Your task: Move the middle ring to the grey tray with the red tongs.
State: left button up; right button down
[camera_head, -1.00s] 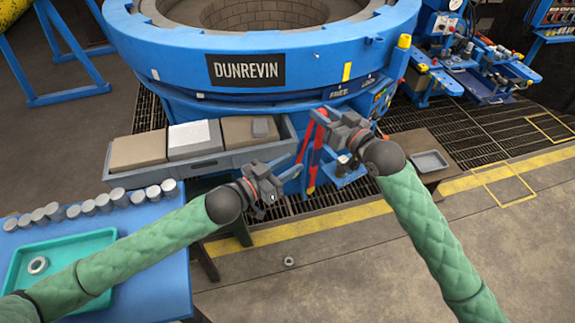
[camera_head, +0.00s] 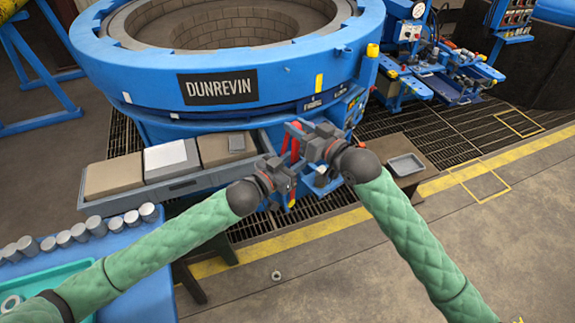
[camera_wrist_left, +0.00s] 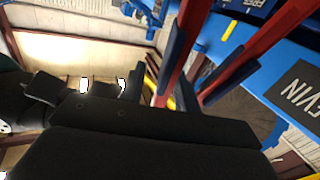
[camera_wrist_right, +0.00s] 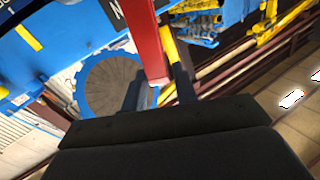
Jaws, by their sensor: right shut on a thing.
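My right gripper (camera_head: 303,138) is shut on the red tongs (camera_head: 295,147), which hang upright in front of the blue furnace. A red bar of the tongs (camera_wrist_right: 148,40) runs between its fingers in the right wrist view. My left gripper (camera_head: 290,184) is open beside the lower part of the tongs. Its fingers (camera_wrist_left: 200,68) are apart, close to two red bars in the left wrist view. A ring (camera_head: 11,302) lies in the teal tray (camera_head: 55,271) at the left edge. Another ring (camera_head: 277,276) lies on the floor. I cannot tell which is the middle one. The grey tray (camera_head: 405,164) looks empty.
The blue furnace (camera_head: 300,75) stands behind the grippers. A long grey box with blocks (camera_head: 185,188) is left of the tongs. Several grey cylinders (camera_head: 80,232) line the blue table. The grey tray stands on a brown table (camera_head: 385,148). Floor on the right is clear.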

pick_arm(q)
jog(key=shift+w+d, duration=0.25)
jog(key=shift+d, duration=0.05)
grip_shut()
pick_arm(e)
jog(key=c, duration=1)
grip_release()
jog(key=v, duration=1.2)
